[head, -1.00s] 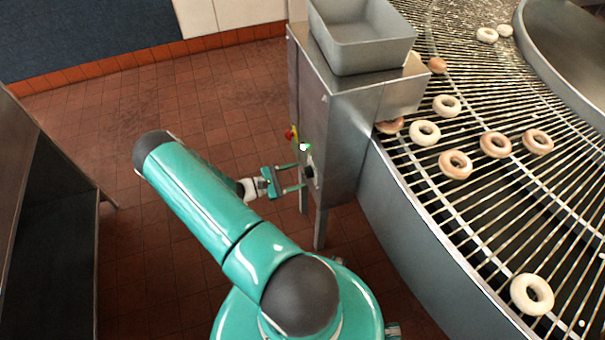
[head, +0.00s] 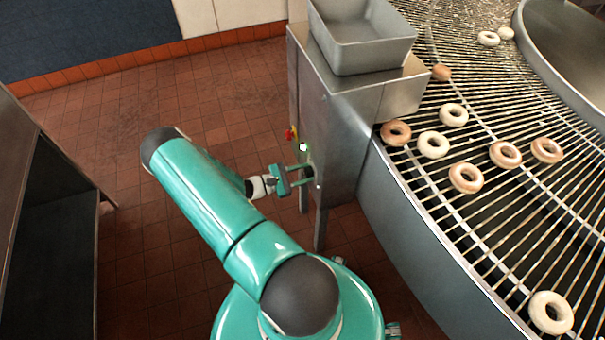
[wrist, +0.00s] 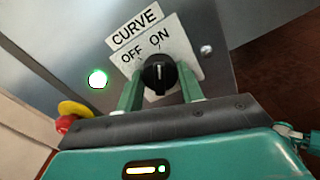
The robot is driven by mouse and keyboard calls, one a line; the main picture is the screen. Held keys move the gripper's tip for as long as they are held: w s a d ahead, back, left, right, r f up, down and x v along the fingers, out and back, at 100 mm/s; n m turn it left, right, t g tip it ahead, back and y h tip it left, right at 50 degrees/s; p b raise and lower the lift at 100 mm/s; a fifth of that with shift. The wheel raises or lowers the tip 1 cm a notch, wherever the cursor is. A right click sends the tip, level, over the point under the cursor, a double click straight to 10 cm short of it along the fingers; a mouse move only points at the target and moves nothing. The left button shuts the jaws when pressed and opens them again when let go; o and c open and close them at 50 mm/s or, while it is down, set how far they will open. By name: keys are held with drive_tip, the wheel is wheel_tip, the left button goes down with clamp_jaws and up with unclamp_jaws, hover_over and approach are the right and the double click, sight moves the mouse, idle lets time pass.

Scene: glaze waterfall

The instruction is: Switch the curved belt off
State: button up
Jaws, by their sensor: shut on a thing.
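The curved belt's switch is a black rotary knob (wrist: 158,72) on a white plate (wrist: 182,46) marked CURVE, OFF and ON in the wrist view. Its white mark points up, roughly toward ON. My gripper (wrist: 159,84) has one green finger on each side of the knob and is shut on it. In the head view my gripper (head: 309,177) reaches the side of the metal cabinet (head: 338,140), and the knob is too small to make out there. A green lamp (wrist: 98,79) glows left of the plate. The curved belt (head: 480,215) carries several ring doughnuts.
A red and yellow stop button (wrist: 68,116) sits left of my gripper, below the lamp. A grey bin (head: 362,40) stands on the cabinet. A dark shelf unit (head: 50,210) is at the left. The tiled floor (head: 200,100) between is clear.

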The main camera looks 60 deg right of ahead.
drive_tip(key=n, duration=1.1)
drive_tip(key=shift+a+n, duration=0.1)
drive_tip(key=shift+n, duration=0.2)
idle(0.6)
drive_tip(key=o, duration=1)
drive_tip(key=v, duration=1.3)
drive_tip(key=shift+w+a+r, duration=0.1)
drive_tip(key=shift+w+a, duration=0.15)
drive_tip(key=shift+w, duration=0.05)
